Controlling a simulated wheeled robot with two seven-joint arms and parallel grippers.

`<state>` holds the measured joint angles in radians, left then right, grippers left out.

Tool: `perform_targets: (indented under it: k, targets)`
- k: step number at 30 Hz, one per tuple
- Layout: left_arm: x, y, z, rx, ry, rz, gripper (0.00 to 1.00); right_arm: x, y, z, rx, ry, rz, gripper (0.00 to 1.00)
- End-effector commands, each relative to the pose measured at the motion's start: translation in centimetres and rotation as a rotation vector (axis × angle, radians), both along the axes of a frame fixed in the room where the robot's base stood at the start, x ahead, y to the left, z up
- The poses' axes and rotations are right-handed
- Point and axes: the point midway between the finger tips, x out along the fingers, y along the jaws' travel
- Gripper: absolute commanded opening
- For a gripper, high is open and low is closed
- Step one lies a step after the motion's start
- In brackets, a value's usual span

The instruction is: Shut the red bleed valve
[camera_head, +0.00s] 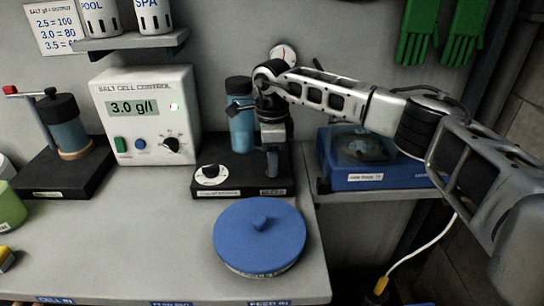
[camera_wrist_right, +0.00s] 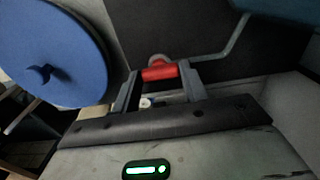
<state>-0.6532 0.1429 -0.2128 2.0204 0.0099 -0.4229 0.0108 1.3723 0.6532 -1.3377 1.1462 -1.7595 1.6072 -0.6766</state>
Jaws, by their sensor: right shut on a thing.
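The red bleed valve handle (camera_wrist_right: 158,71) shows in the right wrist view as a short red cylinder between my right gripper's fingers. My right gripper (camera_wrist_right: 158,77) is shut on it, one finger at each end. In the head view my right gripper (camera_head: 272,168) points down at the right end of a black base (camera_head: 228,188), beside a blue cylinder (camera_head: 241,128) with a black cap. There the gripper hides the red handle. The valve's exact angle cannot be told. My left gripper is in neither view.
A blue round lid (camera_head: 259,235) lies in front of the black base. A white control box (camera_head: 150,115) reading 3.0 g/l stands behind left. A blue tray (camera_head: 365,158) sits on the right. The front left of the counter (camera_head: 130,245) is mostly clear.

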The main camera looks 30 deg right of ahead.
Motion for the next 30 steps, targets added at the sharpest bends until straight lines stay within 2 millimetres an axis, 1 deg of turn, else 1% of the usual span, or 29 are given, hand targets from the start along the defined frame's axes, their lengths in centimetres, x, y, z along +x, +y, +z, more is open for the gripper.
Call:
perform_targets:
  k: [6, 18, 19, 20, 21, 30]
  targets:
    - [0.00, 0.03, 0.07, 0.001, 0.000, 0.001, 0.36, 0.11, -0.12, 0.21, -0.002, -0.005, -0.040, 0.21]
    - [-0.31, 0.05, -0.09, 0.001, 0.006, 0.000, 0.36, 0.12, -0.12, 0.23, -0.001, -0.005, -0.047, 0.21]
    - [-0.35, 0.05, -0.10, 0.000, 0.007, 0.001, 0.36, 0.12, -0.12, 0.23, -0.001, -0.005, -0.047, 0.46]
    - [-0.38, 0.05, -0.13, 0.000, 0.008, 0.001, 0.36, 0.12, -0.12, 0.23, 0.000, -0.005, -0.047, 0.55]
    - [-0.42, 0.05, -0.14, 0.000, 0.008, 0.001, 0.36, 0.11, -0.12, 0.22, 0.000, -0.005, -0.047, 0.65]
    - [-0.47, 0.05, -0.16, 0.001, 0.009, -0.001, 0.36, 0.06, -0.05, 0.17, 0.000, -0.002, -0.043, 0.65]
